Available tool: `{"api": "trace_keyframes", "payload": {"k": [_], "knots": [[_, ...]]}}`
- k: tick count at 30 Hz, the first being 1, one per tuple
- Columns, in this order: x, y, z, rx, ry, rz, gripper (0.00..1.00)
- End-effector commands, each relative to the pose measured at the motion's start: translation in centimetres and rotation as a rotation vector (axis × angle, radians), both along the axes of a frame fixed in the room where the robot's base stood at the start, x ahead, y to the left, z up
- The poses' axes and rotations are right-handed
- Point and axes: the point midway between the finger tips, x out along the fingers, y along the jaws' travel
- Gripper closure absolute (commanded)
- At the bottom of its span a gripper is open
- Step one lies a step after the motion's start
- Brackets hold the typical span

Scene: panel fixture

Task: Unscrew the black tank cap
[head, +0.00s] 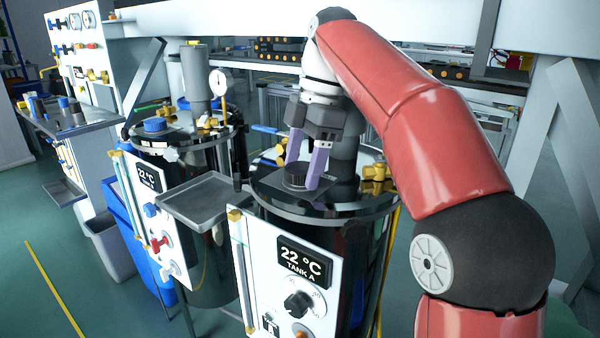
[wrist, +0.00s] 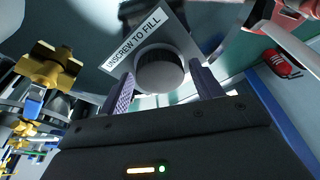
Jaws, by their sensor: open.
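The black tank cap (head: 297,176) is a ridged round cap on the lid of Tank A (head: 345,207). In the wrist view the cap (wrist: 159,70) sits on the lid beside a label (wrist: 146,37) reading "UNSCREW TO FILL". My gripper (head: 304,172) points down at the cap with its two purple fingers apart. In the wrist view my gripper (wrist: 163,90) has one finger to each side of the cap, with gaps showing between. I cannot tell whether either finger touches it.
Brass valves (head: 376,172) stand on the lid right of the cap; one also shows in the wrist view (wrist: 48,67). A grey tray (head: 206,198) sits left of Tank A. A second tank with a blue cap (head: 155,125) and a gauge (head: 217,83) stands further left.

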Motion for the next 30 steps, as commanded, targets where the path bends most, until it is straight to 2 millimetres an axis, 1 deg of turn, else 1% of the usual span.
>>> {"api": "trace_keyframes", "payload": {"k": [3,8,12,17,21,27,30], "knots": [[-0.12,-0.05,0.07,0.001,-0.002,-0.125,0.35],[-0.15,-0.03,0.06,0.0,-0.001,-0.235,0.35],[-0.24,0.01,0.07,0.001,-0.001,-0.399,0.35],[-0.27,-0.01,0.08,0.0,-0.002,-0.503,0.35],[-0.35,0.01,0.09,0.001,-0.004,-0.662,0.35],[-0.35,0.06,0.04,0.001,-0.002,-0.799,0.35],[-0.42,0.09,0.1,0.001,-0.004,-0.908,0.35]]}}
